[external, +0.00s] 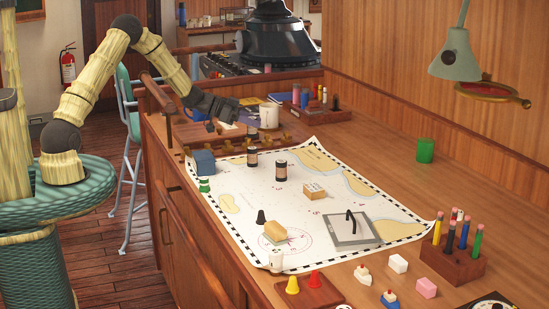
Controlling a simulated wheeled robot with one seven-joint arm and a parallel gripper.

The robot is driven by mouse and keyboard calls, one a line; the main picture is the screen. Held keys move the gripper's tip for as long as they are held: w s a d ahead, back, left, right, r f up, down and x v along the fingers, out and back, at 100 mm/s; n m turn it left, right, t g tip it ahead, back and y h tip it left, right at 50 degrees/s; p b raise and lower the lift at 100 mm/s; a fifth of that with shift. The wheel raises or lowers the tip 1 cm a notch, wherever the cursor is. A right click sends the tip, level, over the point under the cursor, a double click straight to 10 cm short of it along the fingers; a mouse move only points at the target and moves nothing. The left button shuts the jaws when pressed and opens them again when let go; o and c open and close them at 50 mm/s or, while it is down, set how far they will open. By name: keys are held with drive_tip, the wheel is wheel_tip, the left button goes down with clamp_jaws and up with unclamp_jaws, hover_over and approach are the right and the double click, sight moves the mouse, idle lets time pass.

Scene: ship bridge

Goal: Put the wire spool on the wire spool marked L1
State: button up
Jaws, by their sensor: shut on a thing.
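My gripper (228,110) is over the far left part of the desk, near the white mug. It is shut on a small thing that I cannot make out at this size. A green-and-white spool-like cylinder (204,185) stands at the chart's left edge.
A blue block (204,162), a white mug (269,115) and a wooden rack (285,141) are near my gripper. The chart (240,185) also bears a small box (314,191) and a grey plate (352,232). A pencil holder (453,265) stands front right. The chart's middle has free room.

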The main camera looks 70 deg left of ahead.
sight(252, 131)
drive_tip(key=shift+f, duration=1.85)
drive_tip(key=shift+f, duration=0.15)
drive_tip(key=o, duration=1)
